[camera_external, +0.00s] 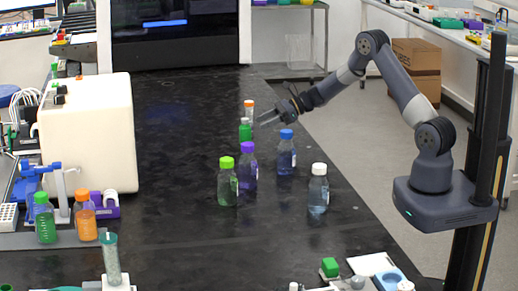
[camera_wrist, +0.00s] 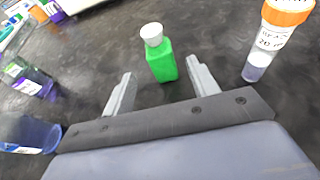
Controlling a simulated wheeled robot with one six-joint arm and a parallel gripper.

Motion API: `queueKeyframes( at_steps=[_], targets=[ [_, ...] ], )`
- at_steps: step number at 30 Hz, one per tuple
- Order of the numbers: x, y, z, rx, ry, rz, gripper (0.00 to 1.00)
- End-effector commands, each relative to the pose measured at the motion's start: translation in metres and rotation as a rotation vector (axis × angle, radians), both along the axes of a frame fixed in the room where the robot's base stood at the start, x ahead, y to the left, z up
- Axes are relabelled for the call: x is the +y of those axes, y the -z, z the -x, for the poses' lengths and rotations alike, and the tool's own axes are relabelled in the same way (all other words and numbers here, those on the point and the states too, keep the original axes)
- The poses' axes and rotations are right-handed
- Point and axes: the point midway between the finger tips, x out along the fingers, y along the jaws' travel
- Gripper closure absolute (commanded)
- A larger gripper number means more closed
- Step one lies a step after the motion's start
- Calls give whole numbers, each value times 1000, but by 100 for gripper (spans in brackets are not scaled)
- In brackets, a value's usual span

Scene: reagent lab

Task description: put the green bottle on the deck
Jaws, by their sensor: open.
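The green bottle (camera_external: 245,132) is small and opaque with a white cap. It stands upright on the black bench top, near the middle of the outside view. In the wrist view the green bottle (camera_wrist: 161,66) is ahead of my gripper (camera_wrist: 158,84), framed between the two open fingers, which hold nothing. In the outside view my gripper (camera_external: 266,118) reaches in from the right, just to the right of the bottle and near its cap height. I cannot tell which surface is the deck; a grey strip (camera_external: 20,241) lies at the left.
An orange-capped vial (camera_external: 249,108) stands close behind the green bottle, to its right in the wrist view (camera_wrist: 257,68). Purple-capped (camera_external: 247,168), blue-capped (camera_external: 286,155), lime-capped (camera_external: 227,185) and white-capped (camera_external: 318,192) bottles stand nearer the camera. A white machine (camera_external: 88,135) stands left. The bench centre-left is clear.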

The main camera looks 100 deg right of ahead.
Motion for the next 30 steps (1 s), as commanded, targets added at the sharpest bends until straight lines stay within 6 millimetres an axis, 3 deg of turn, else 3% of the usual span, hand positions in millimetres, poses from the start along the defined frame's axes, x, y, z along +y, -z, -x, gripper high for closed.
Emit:
queueKeyframes(
  at_steps=[6,20,30],
  targets=[
    [0,-8,20,0,0,1,40],
    [0,-9,22,0,-1,0,40],
    [-1,15,23,-107,1,-10,40]
  ],
)
